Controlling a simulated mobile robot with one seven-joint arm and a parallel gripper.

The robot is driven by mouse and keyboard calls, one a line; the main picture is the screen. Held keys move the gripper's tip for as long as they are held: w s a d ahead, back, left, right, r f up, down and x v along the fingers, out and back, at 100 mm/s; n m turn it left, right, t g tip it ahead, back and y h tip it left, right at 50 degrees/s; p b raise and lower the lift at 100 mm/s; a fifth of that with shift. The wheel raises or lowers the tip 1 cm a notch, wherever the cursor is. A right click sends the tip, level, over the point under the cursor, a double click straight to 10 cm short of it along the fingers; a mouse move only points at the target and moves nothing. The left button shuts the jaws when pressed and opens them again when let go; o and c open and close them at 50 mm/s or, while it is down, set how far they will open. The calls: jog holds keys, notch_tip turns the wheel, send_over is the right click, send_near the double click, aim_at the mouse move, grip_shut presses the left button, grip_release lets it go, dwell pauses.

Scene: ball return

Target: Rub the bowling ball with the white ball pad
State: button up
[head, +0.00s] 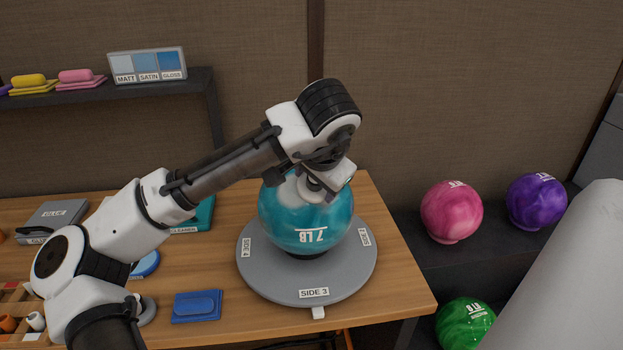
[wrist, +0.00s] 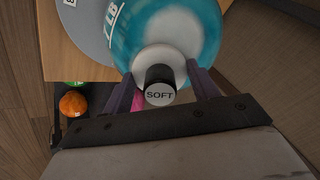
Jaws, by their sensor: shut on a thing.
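The teal bowling ball (head: 300,226), marked 7 LB, sits on a grey round turntable (head: 265,283) with side labels. The ball also fills the top of the wrist view (wrist: 207,32). My gripper (wrist: 163,84) is shut on the black handle of the white ball pad (wrist: 155,57), whose pale end cap reads SOFT. The pad's white face lies over the ball and appears to touch it; the contact itself is hidden. In the head view my gripper (head: 318,188) is at the ball's upper right, and my wrist hides most of it and the pad.
A blue pad (head: 197,306) and a teal case (head: 193,219) lie on the wooden table (head: 383,247). Pink (head: 451,210), purple (head: 536,200) and green (head: 465,323) balls stand at right. A shelf (head: 150,88) at upper left holds coloured pads and a MATT/SATIN/GLOSS card (head: 148,65).

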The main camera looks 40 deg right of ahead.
jog(key=shift+w+a+f, duration=0.1)
jog(key=shift+w+a, duration=0.55)
jog(key=shift+a, duration=0.35)
jog(key=shift+s+d+p, duration=0.2)
jog(key=shift+s+d, duration=0.15)
jog(key=shift+d, duration=0.2)
jog(key=shift+s+d+p, duration=0.15)
jog(key=shift+s+d, duration=0.2)
jog(key=shift+d, duration=0.2)
jog(key=shift+w+a, duration=0.35)
jog(key=shift+a, duration=0.25)
jog(key=shift+w+a, duration=0.3)
jog(key=shift+a, duration=0.25)
jog(key=shift+r, duration=0.25)
jog(key=shift+p+v, duration=2.35)
jog(key=shift+v, duration=0.6)
